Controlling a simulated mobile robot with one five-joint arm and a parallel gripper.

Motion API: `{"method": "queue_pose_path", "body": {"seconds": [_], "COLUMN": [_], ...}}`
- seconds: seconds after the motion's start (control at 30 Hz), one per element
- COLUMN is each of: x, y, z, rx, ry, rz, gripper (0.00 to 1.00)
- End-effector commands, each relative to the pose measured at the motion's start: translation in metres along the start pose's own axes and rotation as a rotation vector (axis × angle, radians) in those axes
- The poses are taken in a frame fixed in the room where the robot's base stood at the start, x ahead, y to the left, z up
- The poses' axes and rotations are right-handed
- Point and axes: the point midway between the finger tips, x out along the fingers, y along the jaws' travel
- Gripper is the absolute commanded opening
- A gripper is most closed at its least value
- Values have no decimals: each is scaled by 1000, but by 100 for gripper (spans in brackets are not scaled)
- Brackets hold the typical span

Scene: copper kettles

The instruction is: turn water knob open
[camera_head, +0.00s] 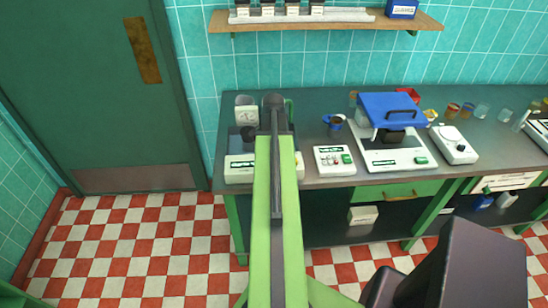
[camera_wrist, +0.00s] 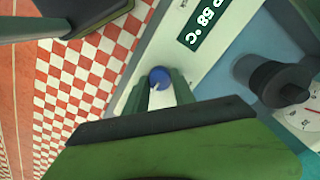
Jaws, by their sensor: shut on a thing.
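The water knob (camera_wrist: 159,74) is a small blue knob with a white pointer mark. It sits on the pale front panel (camera_wrist: 207,50) of a machine in the wrist view, near a dark display reading 58 °C. My gripper (camera_wrist: 161,88) has its two green fingers closed in on the knob, one on each side, and its tips are at the knob. In the head view my arm covers the knob and the gripper. Part of the machine (camera_head: 238,168) shows left of my arm on the counter.
A black round part (camera_wrist: 272,80) and a white dial (camera_wrist: 306,118) are right of the knob. On the counter (camera_head: 310,195) stand a small white control box (camera_head: 334,160), a blue-lidded machine (camera_head: 392,108) and a white scale (camera_head: 453,145). A shelf (camera_head: 340,19) hangs above. Checkered floor is clear at left.

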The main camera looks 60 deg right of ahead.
Motion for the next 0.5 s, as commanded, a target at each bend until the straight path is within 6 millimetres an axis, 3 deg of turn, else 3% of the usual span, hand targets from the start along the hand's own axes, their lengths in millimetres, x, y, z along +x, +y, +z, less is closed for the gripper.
{"method": "queue_pose_path", "body": {"seconds": [0.37,0.4,0.5], "x": [0,0,0], "y": [-1,-1,-1], "z": [3,3,3], "rx": [2,2,2], "ry": [-7,-7,-6], "rz": [-2,-2,-2], "gripper": [0,32,45]}}
